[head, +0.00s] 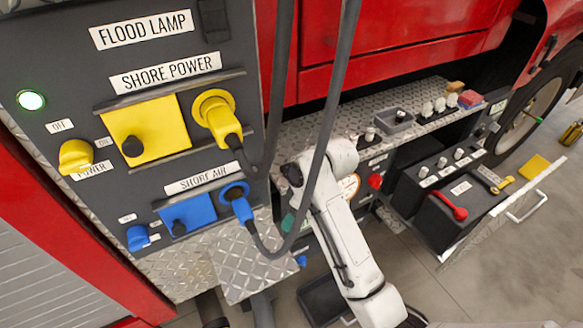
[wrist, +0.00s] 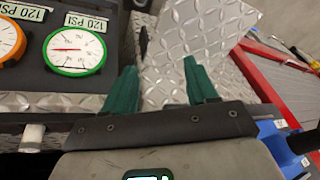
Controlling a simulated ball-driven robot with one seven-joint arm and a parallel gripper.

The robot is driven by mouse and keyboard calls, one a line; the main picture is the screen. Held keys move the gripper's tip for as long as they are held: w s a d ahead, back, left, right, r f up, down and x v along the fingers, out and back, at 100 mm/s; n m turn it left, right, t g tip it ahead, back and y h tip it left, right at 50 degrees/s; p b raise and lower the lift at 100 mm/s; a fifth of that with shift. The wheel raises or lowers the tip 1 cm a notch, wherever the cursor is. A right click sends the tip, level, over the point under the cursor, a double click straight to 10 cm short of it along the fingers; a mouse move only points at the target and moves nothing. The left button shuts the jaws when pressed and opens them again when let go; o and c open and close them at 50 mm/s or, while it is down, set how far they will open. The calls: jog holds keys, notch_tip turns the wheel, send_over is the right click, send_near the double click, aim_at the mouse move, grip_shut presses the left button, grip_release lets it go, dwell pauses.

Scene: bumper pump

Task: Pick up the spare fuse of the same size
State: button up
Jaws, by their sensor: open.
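My gripper (wrist: 160,85) is open, with its two green fingers apart and nothing between them in the wrist view. Behind the fingers is bare diamond plate. In the head view my gripper (head: 288,222) shows only as a bit of green beside the small plate step, partly hidden by my white arm and a hanging cable. I cannot make out a fuse for certain in either view. A grey tray (head: 394,123) with a small dark-topped item stands on the bumper deck in the head view. Several small pale upright pieces (head: 440,106) stand to its right.
The control panel (head: 60,60) with yellow and blue plugs fills the left; its cables hang across the view. A diamond-plate step (head: 245,262) juts out below. Two gauges (wrist: 75,52) show at the wrist view's left.

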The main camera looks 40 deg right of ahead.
jog(key=w+d+r+n+b, duration=0.1)
jog(key=w+d+r+n, duration=0.1)
jog(key=w+d+r, duration=0.35)
jog(key=w+d+r+n, duration=0.1)
jog(key=w+d+r, duration=0.2)
jog(key=d+r, duration=0.45)
jog(key=shift+t, duration=0.3)
jog(key=x, duration=0.3)
jog(key=d+p+x, duration=0.1)
jog(key=x, duration=0.3)
jog(key=d+x, duration=0.1)
jog(key=x, duration=0.3)
jog(key=shift+a+f, duration=0.1)
jog(key=shift+f, duration=0.35)
grip_shut()
